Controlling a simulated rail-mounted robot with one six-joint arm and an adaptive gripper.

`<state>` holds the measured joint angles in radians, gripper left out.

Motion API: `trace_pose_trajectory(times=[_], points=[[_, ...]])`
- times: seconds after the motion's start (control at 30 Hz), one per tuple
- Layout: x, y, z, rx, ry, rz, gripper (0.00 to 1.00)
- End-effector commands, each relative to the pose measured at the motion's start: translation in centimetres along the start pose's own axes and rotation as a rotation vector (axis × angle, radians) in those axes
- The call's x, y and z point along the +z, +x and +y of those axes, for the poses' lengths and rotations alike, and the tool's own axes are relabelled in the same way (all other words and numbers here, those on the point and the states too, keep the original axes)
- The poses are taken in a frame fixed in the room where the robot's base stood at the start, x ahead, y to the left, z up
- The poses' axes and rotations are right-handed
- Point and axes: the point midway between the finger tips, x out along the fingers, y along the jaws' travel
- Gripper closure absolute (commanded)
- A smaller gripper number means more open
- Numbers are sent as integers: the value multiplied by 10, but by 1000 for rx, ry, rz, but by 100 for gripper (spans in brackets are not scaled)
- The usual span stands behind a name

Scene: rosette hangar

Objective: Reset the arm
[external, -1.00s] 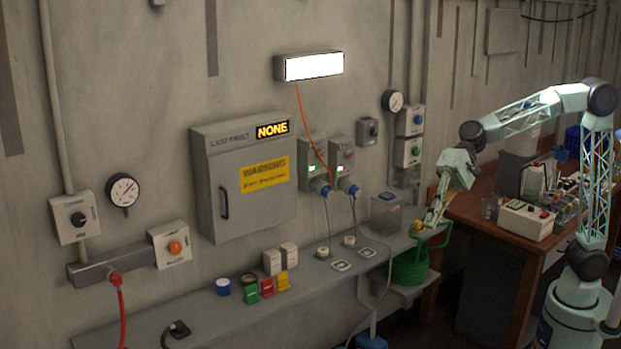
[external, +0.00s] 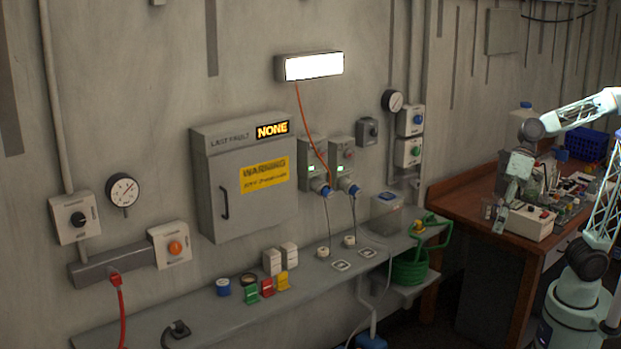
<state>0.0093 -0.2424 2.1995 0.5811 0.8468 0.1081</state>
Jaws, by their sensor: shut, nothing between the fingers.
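My gripper (external: 499,220) hangs pointing down at the right, in front of the wooden desk (external: 455,205) in this view. It is shut and holds nothing. It is small here, and its distance from the desk items cannot be told. My arm (external: 580,112) reaches in from the right edge, with its elbow cut off by the frame.
A grey shelf (external: 225,312) along the wall bears small coloured blocks, sockets and a clear bin (external: 386,208). A beige box (external: 530,222) and a blue crate (external: 587,145) stand on the desk.

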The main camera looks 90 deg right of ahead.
Motion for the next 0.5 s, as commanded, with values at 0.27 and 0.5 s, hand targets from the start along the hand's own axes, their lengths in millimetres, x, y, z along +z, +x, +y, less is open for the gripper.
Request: trace_pose_trajectory(times=[0.27,0.5], points=[[47,-19,56,107,-136,10,100],[83,-33,106,202,-249,16,100]])
